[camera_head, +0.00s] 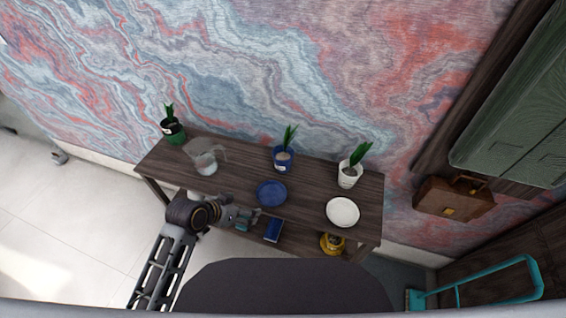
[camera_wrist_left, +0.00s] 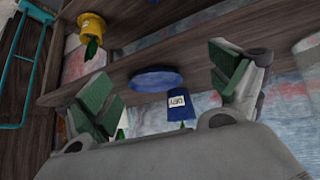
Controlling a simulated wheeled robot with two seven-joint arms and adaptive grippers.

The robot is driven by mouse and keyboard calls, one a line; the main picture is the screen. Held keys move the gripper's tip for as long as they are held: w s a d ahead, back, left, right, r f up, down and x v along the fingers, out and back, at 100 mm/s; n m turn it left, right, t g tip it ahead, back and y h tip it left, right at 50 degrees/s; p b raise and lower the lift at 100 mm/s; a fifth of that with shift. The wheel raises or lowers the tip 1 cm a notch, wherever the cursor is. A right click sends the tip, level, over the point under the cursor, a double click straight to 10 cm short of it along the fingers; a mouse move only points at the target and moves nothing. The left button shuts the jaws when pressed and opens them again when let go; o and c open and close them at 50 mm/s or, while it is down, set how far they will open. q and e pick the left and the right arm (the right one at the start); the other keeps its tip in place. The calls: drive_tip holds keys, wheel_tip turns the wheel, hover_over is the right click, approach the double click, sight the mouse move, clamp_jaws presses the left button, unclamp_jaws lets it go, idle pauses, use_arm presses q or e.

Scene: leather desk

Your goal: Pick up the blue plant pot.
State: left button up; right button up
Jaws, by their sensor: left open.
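The blue plant pot (camera_head: 283,162) holds a green plant and stands upright near the back edge of the dark wooden table (camera_head: 315,190). In the left wrist view the blue pot (camera_wrist_left: 180,112) shows its pale label, upside down, between the spread fingers. My left gripper (camera_head: 243,214) is open and empty at the table's front edge, in front of the pot and to its left. It also shows in the left wrist view (camera_wrist_left: 168,88), with its green-padded fingers wide apart. My right gripper is not in view.
A blue plate (camera_head: 271,193) lies in front of the blue pot. A white potted plant (camera_head: 348,176) and a white plate (camera_head: 342,211) are to the right. A glass pitcher (camera_head: 205,158) and green pot (camera_head: 174,132) are left. A yellow pot (camera_head: 332,244) sits lower down.

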use_arm(q)
drive_tip(key=w+d+r+h, duration=0.1)
drive_tip(key=w, duration=0.1)
drive_tip(key=w+d+r+m+t, duration=0.1)
drive_tip(key=w, duration=0.1)
drive_tip(key=w+d+h, duration=0.1)
drive_tip(key=w, duration=0.1)
drive_tip(key=shift+d+r+m+h, duration=0.15)
drive_tip(key=shift+r+m+h, duration=0.15)
drive_tip(key=shift+r+m, duration=0.1)
drive_tip(key=w+r+t+h, duration=0.1)
drive_tip(key=w+r+t, duration=0.1)
drive_tip(key=w, duration=0.4)
drive_tip(key=shift+w+d+r+m+h, duration=0.15)
drive_tip(key=shift+d+r+m+h, duration=0.3)
drive_tip(key=shift+r, duration=0.2)
drive_tip(key=shift+w+d+f, duration=0.1)
approach(285, 154)
drive_tip(key=shift+f+p+x, duration=0.15)
drive_tip(key=shift+f+x, duration=0.05)
drive_tip(key=shift+x, duration=0.75)
drive_tip(key=shift+f+p+x, duration=0.15)
drive_tip(key=shift+x, duration=0.85)
drive_tip(key=shift+r+p+x, duration=0.25)
drive_tip(key=shift+p+x, duration=0.15)
drive_tip(key=shift+x, duration=2.15)
drive_tip(key=shift+c, duration=0.2)
